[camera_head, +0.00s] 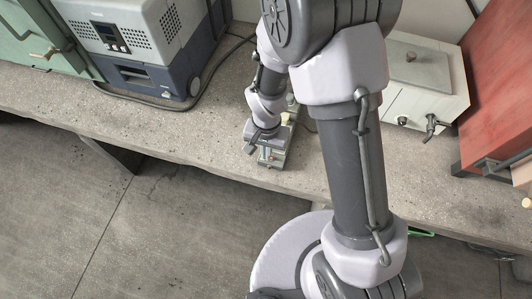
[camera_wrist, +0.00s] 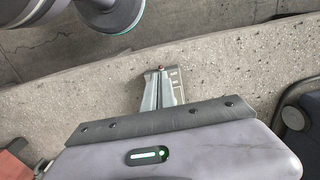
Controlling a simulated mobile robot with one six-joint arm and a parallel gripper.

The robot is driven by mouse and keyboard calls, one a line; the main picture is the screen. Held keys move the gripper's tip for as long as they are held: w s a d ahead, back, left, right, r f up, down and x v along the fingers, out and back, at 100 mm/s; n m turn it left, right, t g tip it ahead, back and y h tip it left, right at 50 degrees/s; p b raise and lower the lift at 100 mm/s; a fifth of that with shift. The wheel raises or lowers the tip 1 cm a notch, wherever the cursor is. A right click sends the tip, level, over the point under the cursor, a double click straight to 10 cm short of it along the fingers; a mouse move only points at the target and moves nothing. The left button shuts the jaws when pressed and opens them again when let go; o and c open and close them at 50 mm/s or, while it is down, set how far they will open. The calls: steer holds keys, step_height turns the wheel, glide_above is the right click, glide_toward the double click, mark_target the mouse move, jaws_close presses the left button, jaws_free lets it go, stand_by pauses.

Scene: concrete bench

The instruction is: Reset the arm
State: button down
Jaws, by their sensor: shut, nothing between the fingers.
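My gripper (camera_head: 271,160) is at the end of my arm, low over the front part of the concrete bench (camera_head: 215,130) in the head view. In the wrist view my gripper (camera_wrist: 161,72) shows its two grey fingers side by side and closed, with nothing held. The bench surface (camera_wrist: 240,65) lies beyond the fingertips. I cannot tell exactly how far above the bench they are. My arm hides part of the bench in the head view.
A grey and blue machine (camera_head: 150,45) with a cable stands at the back left, beside a green cabinet (camera_head: 35,40). A white box with taps (camera_head: 420,85) and a red cabinet (camera_head: 500,90) stand right. Bare bench lies left of my gripper; the floor (camera_head: 150,230) is in front.

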steer(key=d+r+t+y+b, duration=0.15)
steer(key=d+r, duration=0.25)
steer(key=r, duration=1.1)
steer(key=s+d+r+t+b, duration=0.1)
steer(key=s+d+r+t, duration=0.2)
steer(key=s+r, duration=0.8)
steer(key=shift+s+d+r+t, duration=0.2)
steer(key=shift+s+r+t, duration=0.05)
steer(key=shift+r+t, duration=0.5)
steer(key=shift+y, duration=0.25)
